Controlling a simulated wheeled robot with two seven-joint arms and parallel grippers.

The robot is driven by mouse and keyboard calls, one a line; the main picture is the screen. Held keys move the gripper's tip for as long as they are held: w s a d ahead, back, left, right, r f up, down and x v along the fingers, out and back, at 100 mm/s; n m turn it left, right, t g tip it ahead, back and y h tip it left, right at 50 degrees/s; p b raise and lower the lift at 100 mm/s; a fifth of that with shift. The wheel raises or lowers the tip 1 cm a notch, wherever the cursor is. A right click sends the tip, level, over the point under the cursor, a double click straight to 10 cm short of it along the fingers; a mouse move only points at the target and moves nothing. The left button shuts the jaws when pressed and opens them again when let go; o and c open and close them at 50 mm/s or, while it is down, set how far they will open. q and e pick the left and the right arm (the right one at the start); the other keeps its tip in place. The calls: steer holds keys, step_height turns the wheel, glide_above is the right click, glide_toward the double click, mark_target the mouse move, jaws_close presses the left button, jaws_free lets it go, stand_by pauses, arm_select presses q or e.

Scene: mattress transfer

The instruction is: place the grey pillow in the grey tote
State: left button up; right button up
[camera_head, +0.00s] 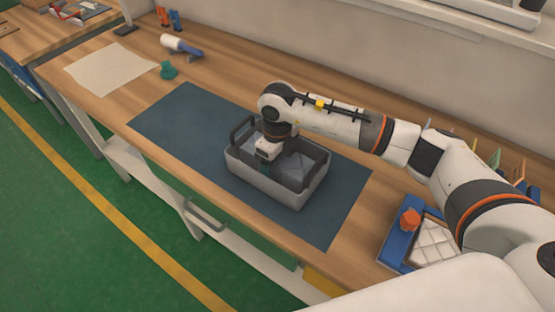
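The grey tote (296,199) stands on the dark blue mat in the middle of the workbench, with a dark handle raised at its left end. The grey pillow (296,166) shows inside the tote, partly hidden by the walls and by my gripper. My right gripper (264,157) points down into the left part of the tote, beside or against the pillow. Its fingertips are too small and hidden to tell whether they are open, shut or holding the pillow. My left gripper is out of view.
The dark blue mat (180,125) has free room left of the tote. A blue tray (399,245) with an orange-capped item and white cells lies at the right.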

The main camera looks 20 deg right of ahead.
steer(key=shift+o, duration=1)
steer(key=shift+r, duration=0.65)
step_height(320, 180, up, 11)
steer(key=shift+r+b, duration=0.1)
steer(key=shift+b, duration=1)
